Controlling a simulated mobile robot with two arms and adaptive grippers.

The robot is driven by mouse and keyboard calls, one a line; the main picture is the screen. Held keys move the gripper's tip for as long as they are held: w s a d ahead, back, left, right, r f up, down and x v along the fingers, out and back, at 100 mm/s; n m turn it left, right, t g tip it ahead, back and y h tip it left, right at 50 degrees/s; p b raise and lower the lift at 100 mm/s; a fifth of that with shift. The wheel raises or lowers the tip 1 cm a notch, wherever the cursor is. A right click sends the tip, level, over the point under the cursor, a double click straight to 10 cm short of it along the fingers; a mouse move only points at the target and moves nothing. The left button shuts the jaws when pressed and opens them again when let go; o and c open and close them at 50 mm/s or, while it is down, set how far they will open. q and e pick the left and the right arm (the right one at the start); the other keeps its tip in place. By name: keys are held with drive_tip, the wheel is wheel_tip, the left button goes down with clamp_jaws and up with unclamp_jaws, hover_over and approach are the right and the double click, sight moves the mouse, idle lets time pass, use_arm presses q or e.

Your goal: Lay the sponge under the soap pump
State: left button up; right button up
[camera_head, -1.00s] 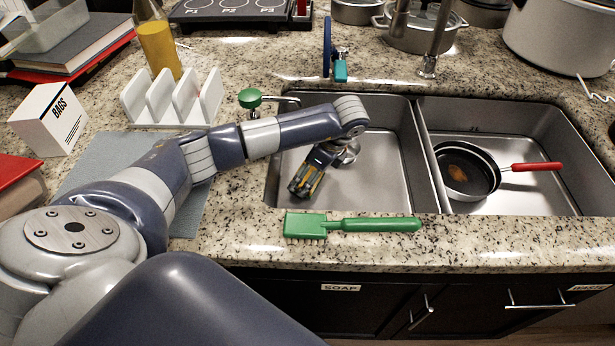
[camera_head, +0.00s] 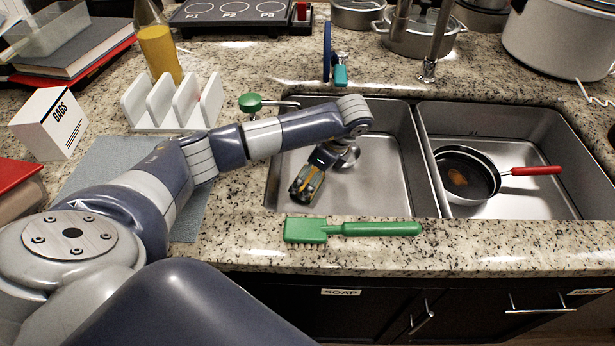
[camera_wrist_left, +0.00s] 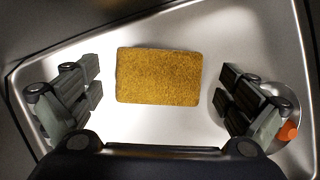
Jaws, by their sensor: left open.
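The sponge (camera_wrist_left: 158,77) is a tan-yellow rectangular block. It lies flat on the metal floor of the left sink basin in the left wrist view. My left gripper (camera_wrist_left: 160,92) is open, with one finger on each side of the sponge and clear gaps between. In the head view my left gripper (camera_head: 305,190) points down into the left basin and mostly hides the sponge. The soap pump (camera_head: 250,102) appears to be the green-topped dispenser at the basin's back left corner, its metal spout reaching over the rim. My right gripper is out of view.
A metal drain (camera_wrist_left: 272,105) with an orange bit lies beside the right finger. The right basin holds a red-handled pan (camera_head: 465,175). A green brush (camera_head: 350,229) lies on the front counter edge. A white rack (camera_head: 172,100) stands left of the pump.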

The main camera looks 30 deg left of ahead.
use_arm(q)
drive_tip(key=p+v, duration=0.2)
drive_tip(key=v, duration=0.8)
drive_tip(key=shift+r, duration=0.3)
drive_tip(key=shift+d, duration=0.1)
